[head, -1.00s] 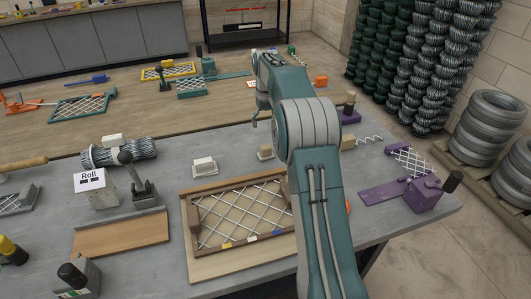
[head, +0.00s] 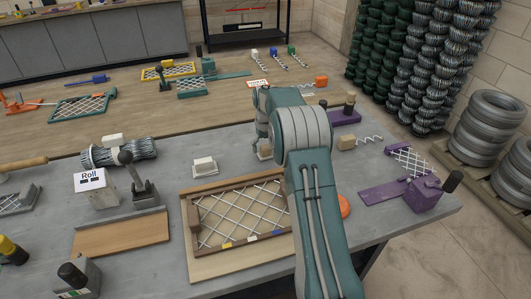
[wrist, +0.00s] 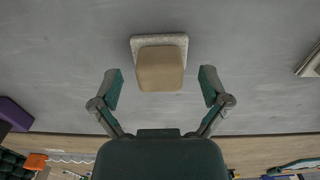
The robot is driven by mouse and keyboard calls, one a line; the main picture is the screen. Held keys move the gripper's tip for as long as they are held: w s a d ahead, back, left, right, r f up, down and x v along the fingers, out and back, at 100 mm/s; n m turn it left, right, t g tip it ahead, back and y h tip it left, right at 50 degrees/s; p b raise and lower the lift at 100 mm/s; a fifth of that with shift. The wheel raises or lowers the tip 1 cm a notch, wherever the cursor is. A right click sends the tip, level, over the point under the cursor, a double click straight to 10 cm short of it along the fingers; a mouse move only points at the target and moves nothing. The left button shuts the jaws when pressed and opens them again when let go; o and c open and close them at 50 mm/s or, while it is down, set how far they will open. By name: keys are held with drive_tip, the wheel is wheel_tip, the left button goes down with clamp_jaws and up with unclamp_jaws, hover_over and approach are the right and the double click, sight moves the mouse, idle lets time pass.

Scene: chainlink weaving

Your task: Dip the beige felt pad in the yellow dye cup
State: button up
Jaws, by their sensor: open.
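A small beige block (head: 264,153), seemingly the felt pad, stands on the grey table behind the wooden tray, partly hidden by my gripper. In the wrist view, the beige block (wrist: 160,69) sits on a pale square base, ahead of and between the fingertip lines. My gripper (wrist: 160,88) is open and empty, its fingers on either side and not touching the block. My gripper (head: 262,140) is small in the head view. I cannot make out a yellow dye cup for certain; a yellow and black item (head: 12,250) is at the left edge.
A wooden tray (head: 190,220) with wire mesh lies in front. A white block (head: 204,166) stands left of the pad. A purple fixture (head: 425,195), a spiral wire with a tan block (head: 347,142) and an orange round item (head: 344,205) lie right.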

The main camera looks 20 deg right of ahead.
sight(266, 146)
drive_tip(key=c, duration=1.3)
drive_tip(key=shift+o, duration=0.2)
drive_tip(key=shift+r, duration=0.45)
wheel_tip(266, 146, up, 3)
drive_tip(key=shift+f, duration=0.2)
drive_tip(key=s+a+r, duration=0.3)
drive_tip(key=s+r, duration=0.6)
drive_tip(key=s, duration=0.4)
drive_tip(key=shift+s+a+r, duration=0.25)
drive_tip(key=shift+s+r, duration=0.05)
